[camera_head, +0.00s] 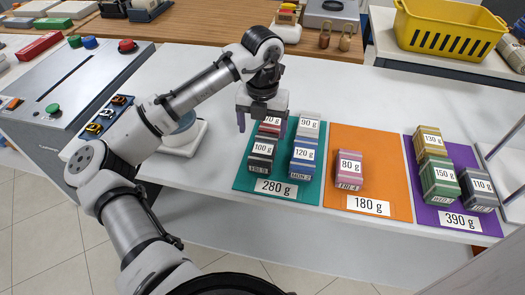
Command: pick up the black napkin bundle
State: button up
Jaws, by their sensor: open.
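My gripper (262,125) points down over the left column of bundles on the teal mat (242,183). Its purple fingers are apart, one on each side of the 70 g bundle (269,129); I cannot tell if they touch it. Just in front of that is a dark, near-black striped bundle marked 100 g (261,158). Another dark bundle, greyish and marked 110 g (480,201), lies at the right end of the purple mat (424,215). I cannot tell for certain which of the two dark ones is the black napkin bundle.
Blue and grey bundles marked 120 g (302,165) and 90 g (309,130) stand close on the right. A pink 80 g bundle (350,178) is on the orange mat (385,160). Green 150 g (440,187) and yellow 130 g (432,150) bundles crowd the purple mat. A yellow basket (450,33) stands behind.

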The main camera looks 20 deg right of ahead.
aim_at(264, 147)
jog(key=shift+s+f+p, duration=0.15)
jog(key=shift+f+p, duration=0.25)
jog(key=shift+f, duration=1.35)
jog(key=shift+s+f+p, duration=0.15)
jog(key=shift+f+p, duration=0.2)
jog(key=shift+f, duration=1.4)
jog(key=c, duration=1.1)
